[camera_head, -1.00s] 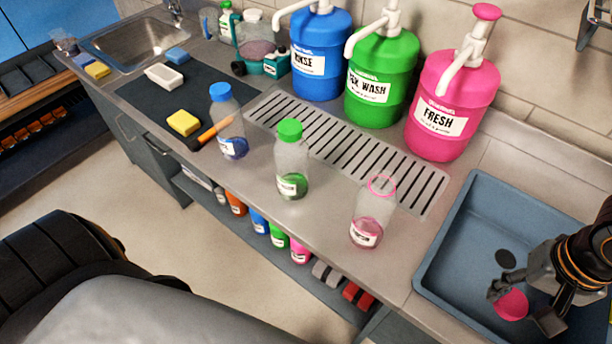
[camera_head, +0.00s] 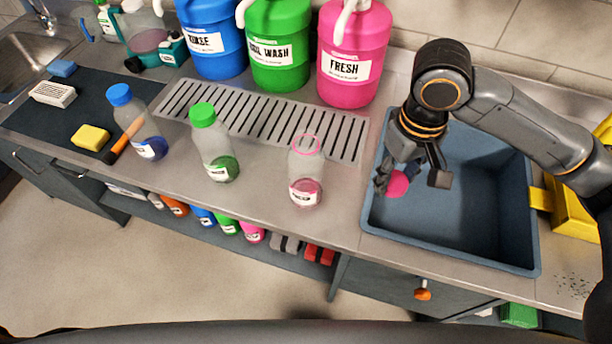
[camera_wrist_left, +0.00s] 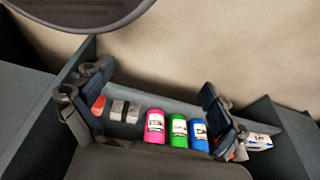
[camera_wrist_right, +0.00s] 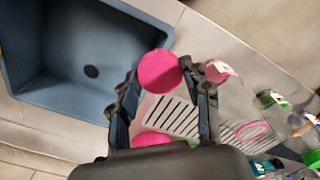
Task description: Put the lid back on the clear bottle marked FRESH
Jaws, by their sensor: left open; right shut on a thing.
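The clear bottle marked FRESH (camera_head: 305,172) stands upright and open on the steel counter, with a pink ring at its neck and a little pink liquid inside. It also shows in the right wrist view (camera_wrist_right: 238,98). My right gripper (camera_head: 412,180) is shut on the pink lid (camera_head: 397,184), above the left part of the blue sink and to the right of the bottle. The lid shows between the fingertips in the right wrist view (camera_wrist_right: 159,71). My left gripper (camera_wrist_left: 152,112) is open and empty, with shelf bottles beyond its fingers; it is not in the head view.
The blue-capped bottle (camera_head: 138,122) and green-capped bottle (camera_head: 215,145) stand left of the open bottle. Large RINSE, wash and pink FRESH (camera_head: 352,50) dispensers stand behind the drain grate (camera_head: 265,115). The sink (camera_head: 470,245) lies right. Counter between bottle and sink is clear.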

